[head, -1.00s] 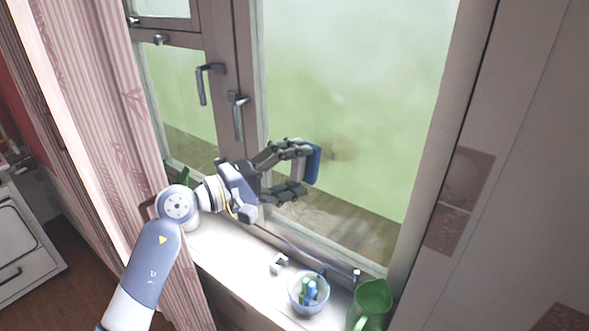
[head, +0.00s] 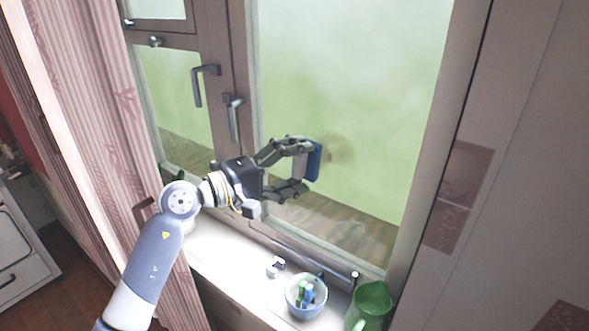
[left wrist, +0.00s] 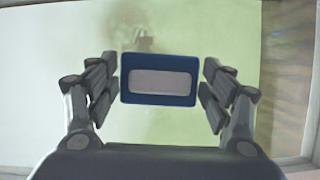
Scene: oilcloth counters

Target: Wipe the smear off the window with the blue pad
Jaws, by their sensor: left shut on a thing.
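The window (head: 350,80) is a large pane with a pale green, hazy view behind it. A faint brownish smear (head: 338,150) is on the glass, just right of the pad in the head view. In the left wrist view the smear (left wrist: 145,38) shows above the pad, partly hidden by it. My left gripper (head: 303,167) is shut on the blue pad (head: 315,161), holding it by its pale grey back. The pad (left wrist: 128,96) is level between the fingers in the wrist view. It is close to the glass; I cannot tell if it touches. My right gripper is out of view.
On the white sill below are a bowl (head: 306,304) with blue and green items, a green jug (head: 371,303) and a small metal piece (head: 275,267). Window handles (head: 233,118) stick out at the left. A pink striped curtain (head: 95,100) hangs beside my arm.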

